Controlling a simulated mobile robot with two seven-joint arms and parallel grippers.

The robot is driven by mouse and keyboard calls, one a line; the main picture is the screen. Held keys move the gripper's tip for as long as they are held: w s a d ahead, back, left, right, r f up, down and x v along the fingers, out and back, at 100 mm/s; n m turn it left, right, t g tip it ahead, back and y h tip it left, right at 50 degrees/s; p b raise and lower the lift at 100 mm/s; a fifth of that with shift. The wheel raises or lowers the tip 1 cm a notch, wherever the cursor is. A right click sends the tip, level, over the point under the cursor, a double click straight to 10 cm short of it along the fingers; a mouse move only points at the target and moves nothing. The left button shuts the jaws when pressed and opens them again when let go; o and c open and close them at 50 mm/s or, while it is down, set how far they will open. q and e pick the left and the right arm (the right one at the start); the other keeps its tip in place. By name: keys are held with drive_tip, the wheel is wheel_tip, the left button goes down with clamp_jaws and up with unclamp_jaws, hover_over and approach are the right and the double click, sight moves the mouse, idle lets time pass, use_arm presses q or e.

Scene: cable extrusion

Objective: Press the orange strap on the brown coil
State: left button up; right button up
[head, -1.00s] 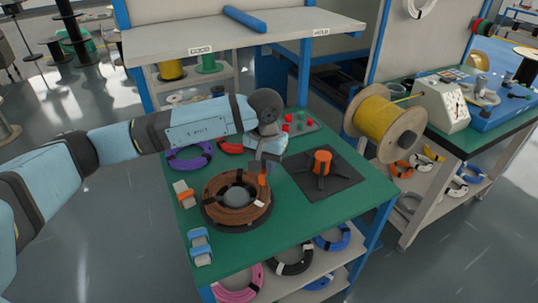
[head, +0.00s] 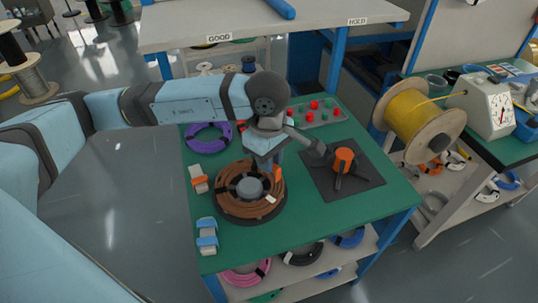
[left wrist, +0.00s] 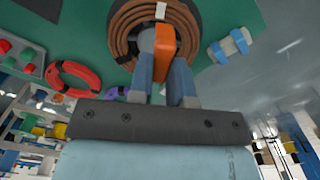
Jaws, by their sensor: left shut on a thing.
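The brown coil (head: 228,201) lies on the green table around a grey hub, on a dark round base. It also shows in the left wrist view (left wrist: 128,28). The orange strap (left wrist: 164,42) is gripped between the two fingers of my left gripper (left wrist: 163,70). In the head view the strap (head: 278,173) stands upright at the coil's right edge, under my left gripper (head: 272,163). Whether the strap touches the coil is hard to tell. A white tag (head: 270,199) is on the coil's right side. My right gripper is not in view.
A purple coil (head: 208,136) lies behind, orange-strapped (head: 198,180) and blue-strapped (head: 206,236) grey blocks at left. A yellow spool (head: 416,120) stands beyond the table's right side.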

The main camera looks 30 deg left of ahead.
use_arm(q)
drive_tip(key=shift+f+b, duration=0.5)
drive_tip(key=shift+f, duration=0.4)
drive_tip(key=b, duration=0.2)
hover_over(269, 195)
wheel_tip(269, 195, down, 5)
drive_tip(key=shift+r, duration=0.1)
drive_tip(key=shift+f+b, duration=0.3)
drive_tip(key=shift+f, duration=0.4)
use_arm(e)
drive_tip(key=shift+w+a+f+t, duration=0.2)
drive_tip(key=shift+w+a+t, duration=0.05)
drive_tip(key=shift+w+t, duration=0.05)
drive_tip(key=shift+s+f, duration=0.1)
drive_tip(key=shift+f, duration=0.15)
use_arm(q)
drive_tip(key=shift+f, duration=0.1)
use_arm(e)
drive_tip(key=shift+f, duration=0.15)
use_arm(q)
drive_tip(key=shift+f+b, duration=0.9)
drive_tip(key=shift+b, duration=0.05)
drive_tip(key=shift+f+b, duration=0.45)
drive_tip(key=shift+f, duration=0.05)
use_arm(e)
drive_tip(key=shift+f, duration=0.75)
